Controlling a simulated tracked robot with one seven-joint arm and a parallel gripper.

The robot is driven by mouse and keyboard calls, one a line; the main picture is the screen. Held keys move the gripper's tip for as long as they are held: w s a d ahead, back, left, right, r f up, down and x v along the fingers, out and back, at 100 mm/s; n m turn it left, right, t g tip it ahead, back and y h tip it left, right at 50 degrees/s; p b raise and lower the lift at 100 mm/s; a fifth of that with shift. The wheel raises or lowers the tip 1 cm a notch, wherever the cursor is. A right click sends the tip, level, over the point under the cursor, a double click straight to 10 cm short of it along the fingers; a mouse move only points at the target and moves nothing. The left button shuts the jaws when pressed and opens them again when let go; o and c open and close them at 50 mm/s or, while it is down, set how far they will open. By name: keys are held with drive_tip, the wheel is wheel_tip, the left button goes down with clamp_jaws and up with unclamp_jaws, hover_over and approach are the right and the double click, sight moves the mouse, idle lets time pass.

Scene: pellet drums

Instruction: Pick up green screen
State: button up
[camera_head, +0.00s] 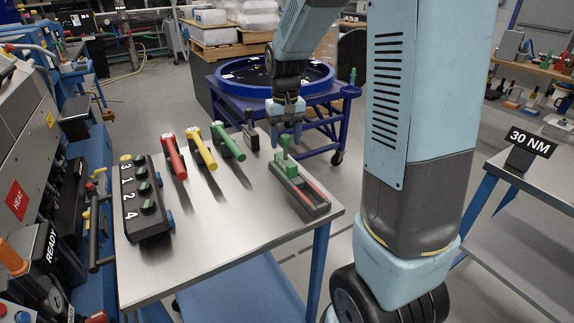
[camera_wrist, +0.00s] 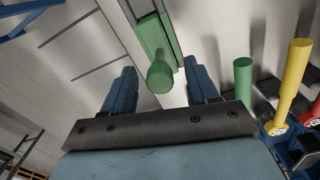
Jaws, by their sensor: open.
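The green piece that best matches the green screen (camera_head: 284,163) sits on a dark grey holder (camera_head: 312,204) near the right end of the metal table. It has a flat plate and an upright round peg. In the wrist view the green screen (camera_wrist: 161,74) shows its peg end between my fingers, with the plate beyond. My gripper (camera_head: 286,136) is pointing down just above it, open and empty. In the wrist view my gripper (camera_wrist: 160,68) has a finger on each side of the peg, with gaps. I cannot tell the exact height.
Red (camera_head: 173,156), yellow (camera_head: 201,149) and green-handled (camera_head: 228,142) tools stand left of the holder. A black numbered block (camera_head: 146,198) lies further left. A round blue tub (camera_head: 270,76) is behind. The table's front middle is bare (camera_head: 225,235).

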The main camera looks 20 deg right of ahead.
drive_tip(key=shift+c, duration=0.2)
clamp_jaws()
idle(0.4)
